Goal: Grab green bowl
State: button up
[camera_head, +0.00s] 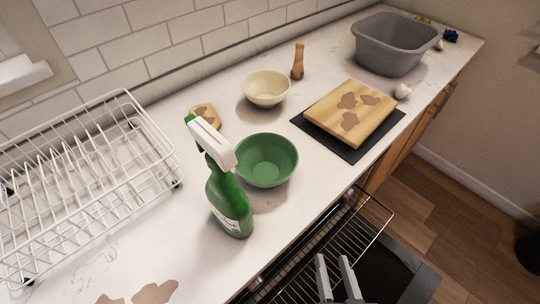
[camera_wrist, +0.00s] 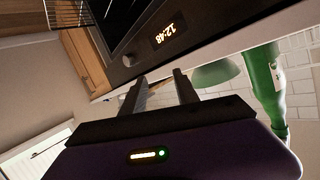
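The green bowl (camera_head: 266,160) sits upright on the white counter, just behind and right of a green spray bottle (camera_head: 229,195) with a white head. The bowl looks empty. My gripper (camera_head: 337,276) is in front of the counter, above the open oven, apart from the bowl. Its two fingers are spread with nothing between them. In the wrist view my gripper (camera_wrist: 161,86) is also open, and part of the green bowl (camera_wrist: 215,74) shows beyond the right finger. The spray bottle (camera_wrist: 265,88) stands to its right there.
A white dish rack (camera_head: 85,185) stands at the left. A cream bowl (camera_head: 266,88), a wooden pepper mill (camera_head: 298,62), a cutting board (camera_head: 350,113) on a dark mat and a grey basin (camera_head: 393,45) are farther back. The oven rack (camera_head: 325,245) sticks out below the counter.

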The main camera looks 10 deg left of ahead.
jog(key=m+p, duration=0.1)
jog(key=p, duration=0.3)
send_near(295, 155)
jog(key=a, duration=0.2)
jog(key=shift+w+d+f+m+h, duration=0.15)
jog(key=shift+w+m+h, duration=0.15)
jog(key=shift+w+m, duration=0.3)
jog(key=x, duration=0.2)
jog(key=p+x, duration=0.1)
jog(key=x, duration=0.1)
jog(key=d+p+x, duration=0.1)
jog(key=x, duration=0.2)
jog(key=shift+w+f, duration=0.2)
grip_shut()
